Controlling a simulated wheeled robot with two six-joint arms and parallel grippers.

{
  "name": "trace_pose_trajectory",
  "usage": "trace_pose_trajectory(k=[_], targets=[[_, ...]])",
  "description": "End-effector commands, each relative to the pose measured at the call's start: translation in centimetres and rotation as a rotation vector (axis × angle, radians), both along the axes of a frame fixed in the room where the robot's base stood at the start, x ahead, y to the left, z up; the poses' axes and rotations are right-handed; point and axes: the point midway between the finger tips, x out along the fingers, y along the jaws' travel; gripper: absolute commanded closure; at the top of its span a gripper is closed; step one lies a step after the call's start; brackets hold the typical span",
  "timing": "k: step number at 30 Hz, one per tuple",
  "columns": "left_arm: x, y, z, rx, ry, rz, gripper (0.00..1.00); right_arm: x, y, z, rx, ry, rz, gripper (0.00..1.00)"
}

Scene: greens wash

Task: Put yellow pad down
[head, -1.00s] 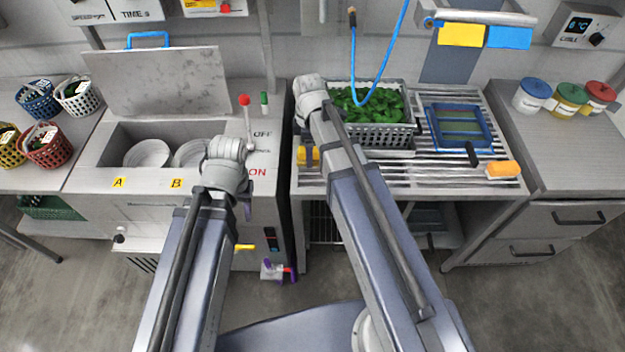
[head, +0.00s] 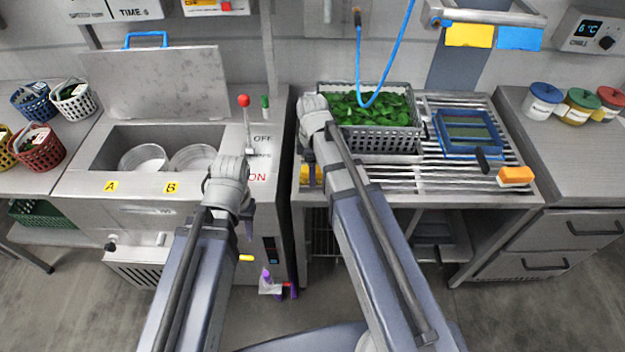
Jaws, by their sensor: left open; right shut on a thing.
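The yellow pad (head: 305,175) is at the left front edge of the slatted drain counter (head: 420,180), partly hidden by my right wrist and gripper. My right gripper (head: 312,178) points down beside it and is shut on it. Whether the pad touches the counter cannot be told. My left gripper (head: 248,226) is open and hangs in front of the wash machine, mostly hidden behind its own wrist.
A grey basket of greens (head: 372,140) and a blue-framed tray (head: 468,132) stand on the drain counter. An orange and white block (head: 515,176) lies at its right front. A red-knobbed lever (head: 245,120) rises between my wrists. The counter's right front is mostly clear.

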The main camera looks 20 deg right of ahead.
Motion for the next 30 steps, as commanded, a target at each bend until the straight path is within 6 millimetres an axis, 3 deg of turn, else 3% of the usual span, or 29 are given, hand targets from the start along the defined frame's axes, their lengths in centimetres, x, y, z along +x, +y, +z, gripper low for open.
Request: trace_pose_trajectory(k=[7,20,21,28,30], targets=[[0.0,0.0,-3.4,0.000,0.000,0.000,0.56,0.0,0.0,-3.3,0.000,0.000,0.000,0.75],[0.0,0.0,-3.6,0.000,0.000,0.000,0.56,0.0,0.0,-3.6,0.000,0.000,0.000,0.75],[0.0,0.0,-3.5,0.000,0.000,0.000,0.56,0.0,0.0,-3.5,0.000,0.000,0.000,0.29],[0.0,0.0,-3.5,0.000,0.000,0.000,0.56,0.0,0.0,-3.5,0.000,0.000,0.000,0.03],[0.0,0.0,-3.5,0.000,0.000,0.000,0.56,0.0,0.0,-3.5,0.000,0.000,0.000,0.01]])
